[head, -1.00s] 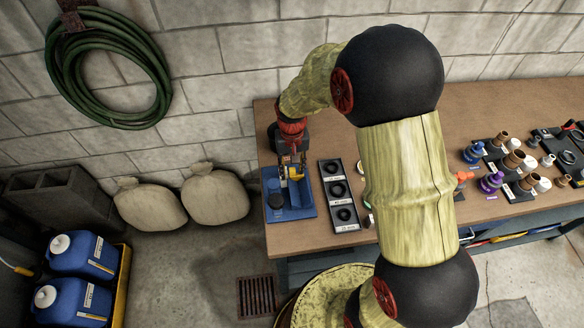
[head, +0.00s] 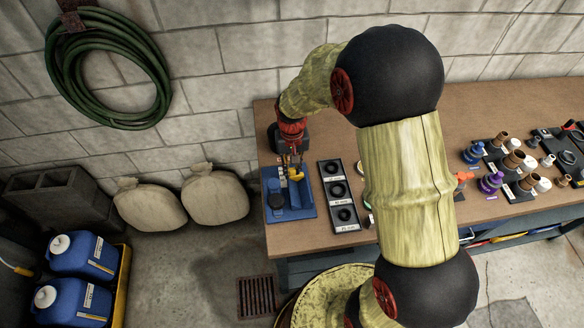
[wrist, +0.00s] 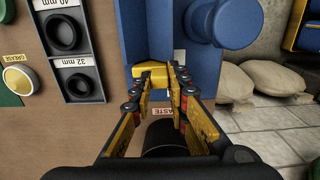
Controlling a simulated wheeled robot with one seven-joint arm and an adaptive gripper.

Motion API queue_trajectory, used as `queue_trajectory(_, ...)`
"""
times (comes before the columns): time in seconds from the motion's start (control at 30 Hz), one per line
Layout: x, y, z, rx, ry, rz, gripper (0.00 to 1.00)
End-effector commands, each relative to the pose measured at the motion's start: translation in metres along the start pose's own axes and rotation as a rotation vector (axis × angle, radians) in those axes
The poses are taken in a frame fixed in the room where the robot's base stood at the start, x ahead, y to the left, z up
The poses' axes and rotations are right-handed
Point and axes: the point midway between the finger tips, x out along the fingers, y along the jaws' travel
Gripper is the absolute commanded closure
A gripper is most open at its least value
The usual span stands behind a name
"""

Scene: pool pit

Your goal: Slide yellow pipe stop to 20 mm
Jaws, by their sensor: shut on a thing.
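The yellow pipe stop (head: 296,174) is a small yellow block on the blue fixture (head: 307,206) at the left end of the bench. It also shows in the wrist view (wrist: 150,72), at the tips of my gripper. My gripper (head: 290,163) reaches down over the fixture, and in the wrist view its yellow-and-black fingers (wrist: 158,85) close in on the stop. The fingers are shut on the stop. Part of the stop is hidden by the fingers, and no 20 mm mark can be read.
A black tray (head: 352,226) with round black rings and size labels lies right of the fixture. A dark blue round knob (head: 275,201) stands on the fixture's left side. Pipe fittings (head: 505,162) stand farther right. Bare bench lies behind the tray.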

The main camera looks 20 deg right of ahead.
Motion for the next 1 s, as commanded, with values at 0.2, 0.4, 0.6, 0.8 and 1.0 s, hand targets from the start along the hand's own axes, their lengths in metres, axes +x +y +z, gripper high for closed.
queue_trajectory(0.2, 0.0, 0.0, -0.002, 0.0, 0.0, 0.0, 1.0)
queue_trajectory(0.4, -0.001, 0.0, -0.016, 0.0, 0.0, 0.0, 1.0)
queue_trajectory(0.6, 0.0, 0.0, -0.016, 0.0, 0.0, 0.0, 1.0)
queue_trajectory(0.8, 0.0, 0.0, -0.016, 0.0, 0.0, 0.0, 0.75)
queue_trajectory(1.0, 0.0, 0.0, -0.016, 0.0, 0.0, 0.0, 0.65)
